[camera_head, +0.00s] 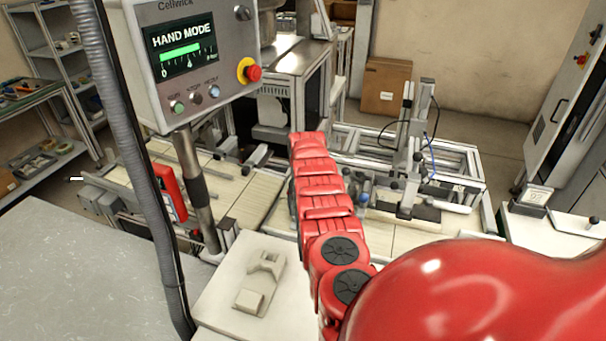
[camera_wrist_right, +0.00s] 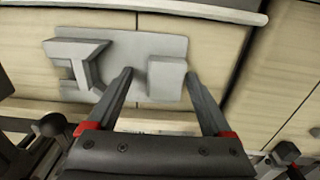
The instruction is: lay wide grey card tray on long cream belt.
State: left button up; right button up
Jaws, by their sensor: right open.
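In the right wrist view a grey card tray (camera_wrist_right: 118,48), a flat plate with a raised bracket at its left and a small block at its right, lies over the slats of the long cream belt (camera_wrist_right: 205,38). My right gripper (camera_wrist_right: 160,73) is open, with its fingers on either side of the small block; I cannot tell whether they touch it. In the head view the cream belt (camera_head: 262,188) runs behind my red arm, which hides the right gripper and this tray. My left gripper is not in view.
A pale plate (camera_head: 262,272) with a similar bracket and block lies on a white bench in front. The control panel (camera_head: 190,55) on its post and a grey hose stand at the left. Clamps and rails (camera_head: 408,190) edge the belt at the right.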

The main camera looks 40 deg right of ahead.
jog(key=shift+w+a, duration=0.1)
jog(key=shift+w, duration=0.05)
jog(key=shift+w+r, duration=0.1)
jog(key=shift+r, duration=0.3)
notch_tip(320, 180, up, 11)
jog(key=b, duration=0.2)
